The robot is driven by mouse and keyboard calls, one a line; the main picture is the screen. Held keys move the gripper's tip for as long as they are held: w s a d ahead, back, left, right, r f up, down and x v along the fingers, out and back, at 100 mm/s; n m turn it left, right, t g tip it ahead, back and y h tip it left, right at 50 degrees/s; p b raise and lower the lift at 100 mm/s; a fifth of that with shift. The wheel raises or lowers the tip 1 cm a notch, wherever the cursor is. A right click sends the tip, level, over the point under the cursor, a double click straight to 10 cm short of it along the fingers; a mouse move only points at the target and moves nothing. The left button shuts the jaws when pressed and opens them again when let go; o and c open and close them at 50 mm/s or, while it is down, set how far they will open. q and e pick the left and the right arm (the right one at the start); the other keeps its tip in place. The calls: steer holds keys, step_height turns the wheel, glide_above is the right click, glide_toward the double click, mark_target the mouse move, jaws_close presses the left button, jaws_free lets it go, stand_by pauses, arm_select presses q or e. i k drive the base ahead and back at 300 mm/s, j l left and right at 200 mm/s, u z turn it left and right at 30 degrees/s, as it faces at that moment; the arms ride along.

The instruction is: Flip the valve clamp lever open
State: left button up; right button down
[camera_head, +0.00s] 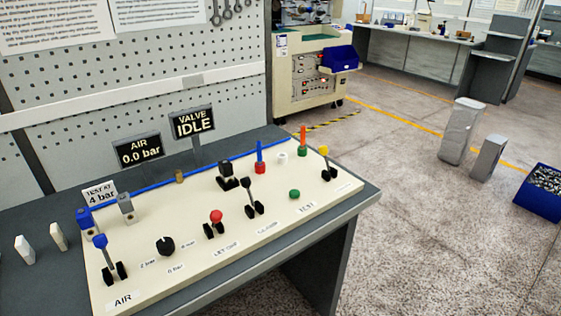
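A sloped cream panel (190,275) lies on the grey bench. A black-knobbed lever (249,194) stands on a dark base near its middle, tilted slightly back; it looks like the clamp lever, but its label is too small to read surely. A dark block (225,170) sits just behind it. A red-knobbed lever (215,219) stands to its left, a blue-knobbed lever (102,255) at the front left by the "AIR" label, and a yellow-knobbed lever (325,161) at the far right. A sign (194,123) reads "VALVE IDLE". Neither gripper can be made out.
A second sign (139,150) reads "AIR 0.0 bar". A black knob (165,246), green button (294,194) and red-and-blue post (260,160) are also on the panel. Two pale blocks stand at the left. A pegboard rises behind; two grey blocks (461,131) stand right on open floor.

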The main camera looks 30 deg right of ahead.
mark_target(245, 181)
steer(key=l+u, duration=0.2)
steer(key=l, duration=1.1)
